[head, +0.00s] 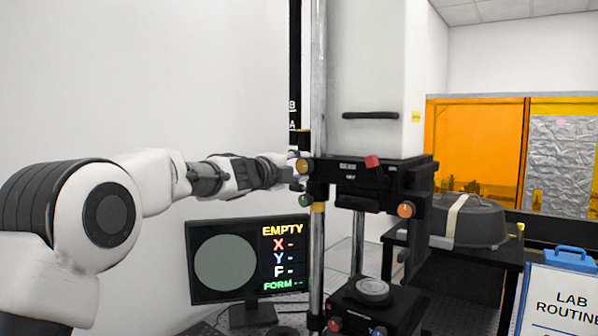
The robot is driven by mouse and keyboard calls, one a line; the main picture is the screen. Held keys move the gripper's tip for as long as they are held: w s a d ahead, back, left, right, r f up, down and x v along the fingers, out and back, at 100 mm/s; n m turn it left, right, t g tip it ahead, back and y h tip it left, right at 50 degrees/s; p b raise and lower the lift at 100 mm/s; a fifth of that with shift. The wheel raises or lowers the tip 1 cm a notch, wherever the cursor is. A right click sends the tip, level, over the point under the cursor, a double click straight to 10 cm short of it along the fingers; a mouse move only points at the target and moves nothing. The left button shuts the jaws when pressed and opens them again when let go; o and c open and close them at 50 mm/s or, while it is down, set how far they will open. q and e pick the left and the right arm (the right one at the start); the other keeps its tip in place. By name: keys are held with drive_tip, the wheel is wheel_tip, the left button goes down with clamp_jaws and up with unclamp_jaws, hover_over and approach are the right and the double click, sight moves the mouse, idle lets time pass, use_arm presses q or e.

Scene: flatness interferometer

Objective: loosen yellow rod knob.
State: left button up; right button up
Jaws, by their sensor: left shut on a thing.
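The interferometer (368,75) stands right of centre, its head on a black carriage clamped to an upright metal rod (318,250). The yellow rod knob (303,166) sticks out at the carriage's left side, by the rod. My left gripper (291,166) reaches in from the left at the knob's height. It is shut on the yellow knob; its fingertips are small and partly merge with the dark carriage. My right gripper is out of view.
A green knob (306,200) sits just below the gripper; a red knob (371,162) and an orange knob (406,209) are on the carriage. A monitor (225,263) reading EMPTY stands below my arm. A round part (373,288) rests on the lower stage.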

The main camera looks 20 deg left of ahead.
use_arm(q)
drive_tip(key=shift+m, duration=0.6)
drive_tip(key=o, duration=1.1)
drive_tip(key=shift+d, duration=0.1)
drive_tip(key=shift+o, duration=0.2)
drive_tip(key=v, duration=1.2)
drive_tip(key=shift+f, duration=0.1)
